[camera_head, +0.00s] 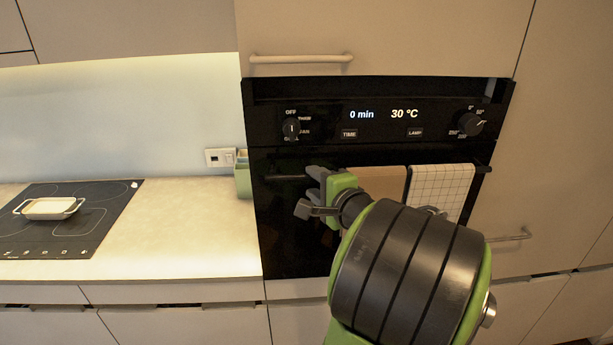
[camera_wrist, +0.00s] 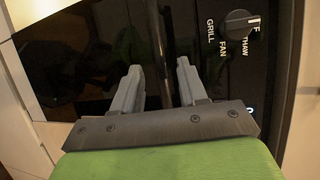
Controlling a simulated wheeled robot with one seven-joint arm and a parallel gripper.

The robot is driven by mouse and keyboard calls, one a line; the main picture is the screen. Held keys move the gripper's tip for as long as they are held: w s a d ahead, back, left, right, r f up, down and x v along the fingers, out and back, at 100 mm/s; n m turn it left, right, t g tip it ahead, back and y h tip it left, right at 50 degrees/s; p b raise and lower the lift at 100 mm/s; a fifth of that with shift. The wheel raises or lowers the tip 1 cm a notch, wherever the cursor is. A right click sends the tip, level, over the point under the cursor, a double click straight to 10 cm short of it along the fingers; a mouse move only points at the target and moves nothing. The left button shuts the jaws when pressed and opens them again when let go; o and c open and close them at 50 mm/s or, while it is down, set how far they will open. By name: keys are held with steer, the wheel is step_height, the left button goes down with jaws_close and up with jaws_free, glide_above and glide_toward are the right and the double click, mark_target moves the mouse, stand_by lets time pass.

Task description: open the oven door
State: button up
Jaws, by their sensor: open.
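The black oven (camera_head: 330,135) is built into the cabinet, and its door (camera_head: 285,235) appears shut. A dark horizontal handle bar (camera_head: 284,178) runs across the top of the door. My gripper (camera_head: 310,190) is at the left part of the bar, left of the towels. In the wrist view my gripper (camera_wrist: 158,72) is open, with its two grey fingers apart. The handle bar (camera_wrist: 158,40) runs upright in that picture between the fingers. I cannot tell whether either finger touches it. My arm hides part of the door and bar.
A brown towel (camera_head: 383,182) and a white checked towel (camera_head: 440,190) hang on the bar. The control panel has knobs (camera_head: 291,128) above the door. A counter (camera_head: 185,225) with a cooktop (camera_head: 65,215) and a dish (camera_head: 49,207) is at left. A green container (camera_head: 243,177) stands beside the oven.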

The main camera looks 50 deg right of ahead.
mark_target(309, 178)
steer(key=x, duration=0.4)
steer(key=shift+w+d, duration=0.15)
steer(key=shift+w, duration=0.15)
jaws_close()
